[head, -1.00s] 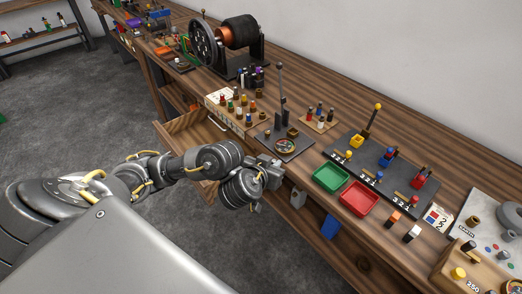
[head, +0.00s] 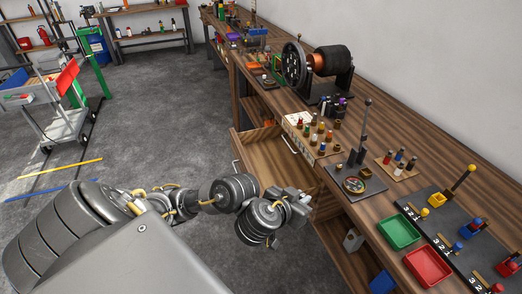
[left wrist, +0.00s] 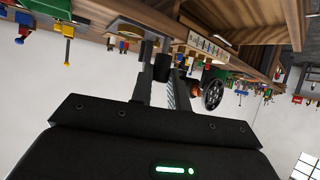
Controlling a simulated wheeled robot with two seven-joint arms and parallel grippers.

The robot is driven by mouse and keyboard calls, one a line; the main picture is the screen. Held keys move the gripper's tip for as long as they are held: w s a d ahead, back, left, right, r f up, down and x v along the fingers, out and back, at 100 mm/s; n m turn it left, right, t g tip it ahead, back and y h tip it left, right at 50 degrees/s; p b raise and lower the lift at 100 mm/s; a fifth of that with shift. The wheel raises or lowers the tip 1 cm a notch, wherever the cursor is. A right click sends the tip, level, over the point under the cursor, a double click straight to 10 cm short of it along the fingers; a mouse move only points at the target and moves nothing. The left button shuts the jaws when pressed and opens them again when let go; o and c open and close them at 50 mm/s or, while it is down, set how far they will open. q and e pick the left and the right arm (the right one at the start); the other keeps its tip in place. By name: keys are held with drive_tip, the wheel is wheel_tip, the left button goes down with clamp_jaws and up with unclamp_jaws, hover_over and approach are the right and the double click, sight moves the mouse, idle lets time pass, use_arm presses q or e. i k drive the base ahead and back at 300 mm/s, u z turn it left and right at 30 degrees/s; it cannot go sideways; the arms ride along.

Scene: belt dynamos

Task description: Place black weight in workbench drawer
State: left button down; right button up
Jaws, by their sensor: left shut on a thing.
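My left gripper (head: 300,205) is beside the front of the workbench (head: 420,165), close to an open wooden drawer (head: 262,158). The drawer is pulled out, and the part of its inside that I see looks empty. In the left wrist view my left gripper (left wrist: 162,72) is shut on a small black cylinder, the black weight (left wrist: 162,66), held between the fingertips. In the head view the weight is too small or hidden to make out. My right gripper is not in view.
On the bench stand a dynamo with a black coil (head: 335,65), a lever stand (head: 357,180), a green tray (head: 399,232) and a red tray (head: 428,266). A cart (head: 65,120) stands on the open floor at the left.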

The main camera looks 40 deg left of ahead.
sight(283, 172)
drive_tip(key=u, duration=2.45)
drive_tip(key=i, duration=3.95)
drive_tip(key=z, duration=5.25)
